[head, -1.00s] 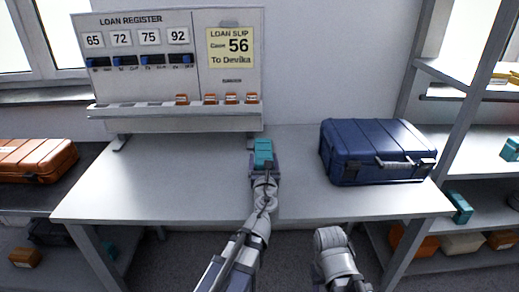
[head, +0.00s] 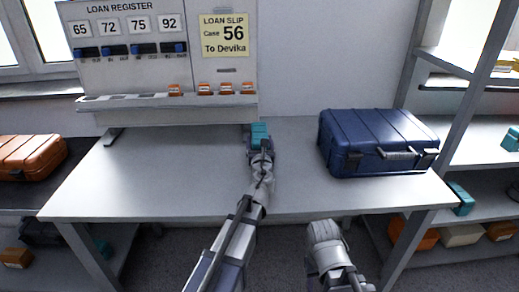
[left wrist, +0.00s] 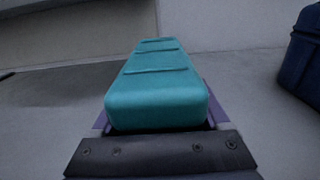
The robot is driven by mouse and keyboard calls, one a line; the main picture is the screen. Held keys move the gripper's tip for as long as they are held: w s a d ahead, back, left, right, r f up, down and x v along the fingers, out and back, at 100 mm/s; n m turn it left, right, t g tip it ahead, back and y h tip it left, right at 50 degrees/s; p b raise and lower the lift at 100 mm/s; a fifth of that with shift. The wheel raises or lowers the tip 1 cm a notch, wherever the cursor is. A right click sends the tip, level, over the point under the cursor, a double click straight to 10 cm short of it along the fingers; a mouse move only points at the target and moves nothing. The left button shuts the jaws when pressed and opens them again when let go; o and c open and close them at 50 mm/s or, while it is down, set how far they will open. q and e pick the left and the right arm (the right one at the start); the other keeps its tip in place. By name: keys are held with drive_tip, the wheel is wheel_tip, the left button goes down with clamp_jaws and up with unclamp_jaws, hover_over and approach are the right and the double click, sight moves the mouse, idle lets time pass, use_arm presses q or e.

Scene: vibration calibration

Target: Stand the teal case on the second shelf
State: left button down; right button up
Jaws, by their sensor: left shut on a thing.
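The teal case (head: 259,133) is held in my left gripper (head: 260,150) over the middle of the table, in front of the register board. In the left wrist view the teal case (left wrist: 157,88) fills the middle, pointing away from the jaw. The gripper is shut on it. Whether the case touches the table is hard to tell. A shelf rack (head: 455,125) stands at the right. Other teal cases stand on it, one (head: 461,198) on a lower shelf and one (head: 511,139) higher at the right edge. My right arm shows at the bottom, but its fingertips are not visible.
A large blue case (head: 375,143) sits on the table (head: 180,185) at the right, between my left gripper and the rack. The register board (head: 155,50) stands at the back. An orange case (head: 30,155) lies on the left surface. The table's front left is clear.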

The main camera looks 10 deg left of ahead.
use_arm(q)
drive_tip(key=shift+f, duration=0.55)
unclamp_jaws()
drive_tip(key=shift+r, duration=0.1)
drive_tip(key=shift+r, duration=0.1)
drive_tip(key=v, duration=1.2)
drive_tip(key=shift+a+r+p+x, duration=0.1)
drive_tip(key=shift+p+x, duration=0.05)
drive_tip(key=shift+x, duration=1.05)
drive_tip(key=shift+a+r+p+x, duration=0.1)
drive_tip(key=shift+r+p+x, duration=0.05)
drive_tip(key=shift+x, duration=1)
